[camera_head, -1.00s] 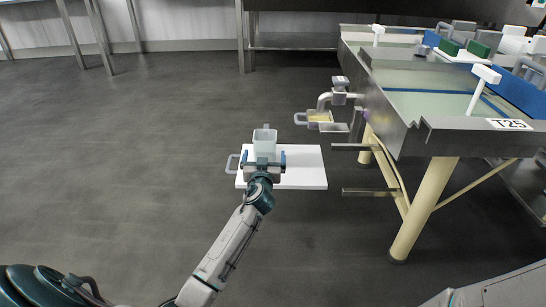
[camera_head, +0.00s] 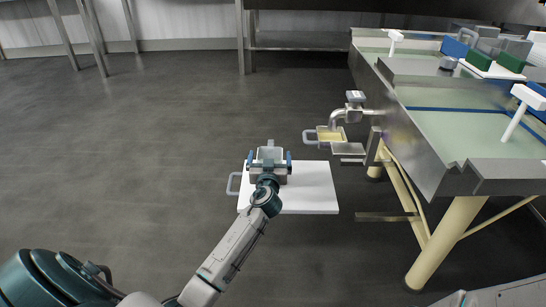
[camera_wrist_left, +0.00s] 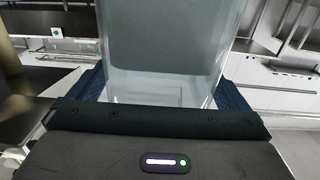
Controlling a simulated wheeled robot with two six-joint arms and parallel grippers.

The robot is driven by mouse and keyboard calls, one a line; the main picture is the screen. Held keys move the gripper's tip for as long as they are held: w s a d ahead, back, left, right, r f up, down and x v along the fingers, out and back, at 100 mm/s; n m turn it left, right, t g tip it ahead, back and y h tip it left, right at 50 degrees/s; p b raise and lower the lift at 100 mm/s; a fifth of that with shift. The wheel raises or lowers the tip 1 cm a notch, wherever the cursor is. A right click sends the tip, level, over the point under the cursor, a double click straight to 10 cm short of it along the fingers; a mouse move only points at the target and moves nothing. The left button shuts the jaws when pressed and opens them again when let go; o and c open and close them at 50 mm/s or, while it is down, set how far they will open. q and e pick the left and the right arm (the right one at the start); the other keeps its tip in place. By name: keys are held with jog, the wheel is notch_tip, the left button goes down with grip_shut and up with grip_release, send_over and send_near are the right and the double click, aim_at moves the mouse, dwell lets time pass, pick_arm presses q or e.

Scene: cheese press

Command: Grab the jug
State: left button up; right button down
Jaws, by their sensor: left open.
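A translucent jug (camera_head: 270,153) stands at a small white board and is partly hidden by my left gripper (camera_head: 269,159). A grey loop handle (camera_head: 234,183) shows to the left of the gripper. The gripper is open, with one blue finger on each side of the jug. In the left wrist view the clear jug wall (camera_wrist_left: 170,50) fills the middle between the blue fingers; whether they touch it I cannot tell. Another jug (camera_head: 330,136) with yellowish contents and a handle is under the tap at the table. My right gripper is out of view.
The white board (camera_head: 315,190) has a bare right part. A steel table (camera_head: 450,140) with a tap (camera_head: 345,115) and cream legs (camera_head: 445,240) stands to the right. The floor (camera_head: 130,160) on the left is clear.

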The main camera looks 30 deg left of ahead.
pick_arm(q)
jog(key=shift+w, duration=0.2)
jog(key=shift+s+r, duration=0.1)
jog(key=shift+r, duration=0.05)
jog(key=shift+c, duration=0.5)
jog(key=c, duration=1.8)
jog(key=shift+r, duration=0.1)
jog(key=shift+c, duration=0.2)
